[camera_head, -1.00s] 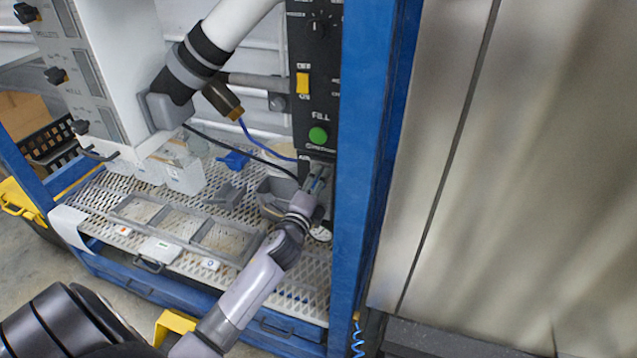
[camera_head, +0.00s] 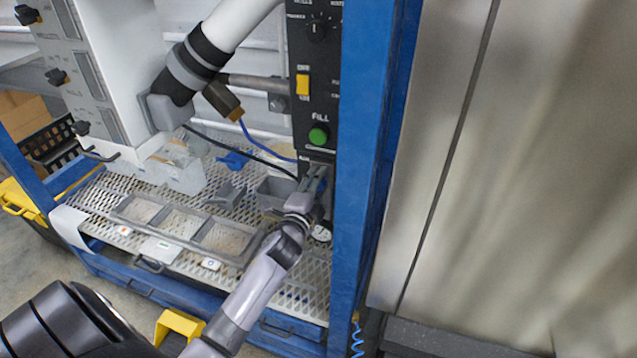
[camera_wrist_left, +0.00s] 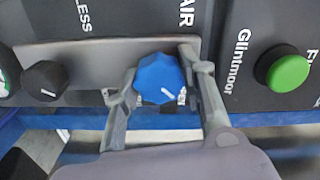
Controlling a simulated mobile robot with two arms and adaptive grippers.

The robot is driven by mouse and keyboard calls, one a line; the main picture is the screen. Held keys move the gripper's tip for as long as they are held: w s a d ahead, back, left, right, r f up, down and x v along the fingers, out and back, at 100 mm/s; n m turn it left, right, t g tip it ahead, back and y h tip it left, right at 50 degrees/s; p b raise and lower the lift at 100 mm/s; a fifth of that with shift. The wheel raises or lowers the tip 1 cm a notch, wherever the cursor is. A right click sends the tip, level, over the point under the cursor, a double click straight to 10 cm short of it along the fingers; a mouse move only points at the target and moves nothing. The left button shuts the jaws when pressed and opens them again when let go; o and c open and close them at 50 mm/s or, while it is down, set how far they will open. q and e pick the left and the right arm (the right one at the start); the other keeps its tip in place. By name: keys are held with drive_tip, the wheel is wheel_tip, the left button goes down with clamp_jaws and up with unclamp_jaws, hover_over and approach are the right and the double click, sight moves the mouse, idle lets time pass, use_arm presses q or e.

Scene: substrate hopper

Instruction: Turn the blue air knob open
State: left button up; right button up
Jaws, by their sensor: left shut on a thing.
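The blue air knob (camera_wrist_left: 158,78) sits on the dark panel under the letters "AIR" in the left wrist view. Its white pointer line slants to the lower right of that picture. My left gripper (camera_wrist_left: 160,84) has one finger on each side of the knob and is shut on it. In the head view the left gripper (camera_head: 317,180) reaches the lower end of the black control panel (camera_head: 316,100), below the green button; there the knob is hidden by the gripper. My right gripper is not in view.
A green button (camera_head: 318,136) and a yellow switch (camera_head: 303,85) are above the gripper. A black knob (camera_wrist_left: 44,81) is beside the blue one. A blue frame post (camera_head: 365,150) stands close on the right. A mesh shelf (camera_head: 290,297) with grey trays lies below.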

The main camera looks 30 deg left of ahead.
use_arm(q)
drive_tip(key=o, duration=1.2)
drive_tip(key=v, duration=1.2)
drive_tip(key=shift+s, duration=0.1)
drive_tip(key=shift+f, duration=0.1)
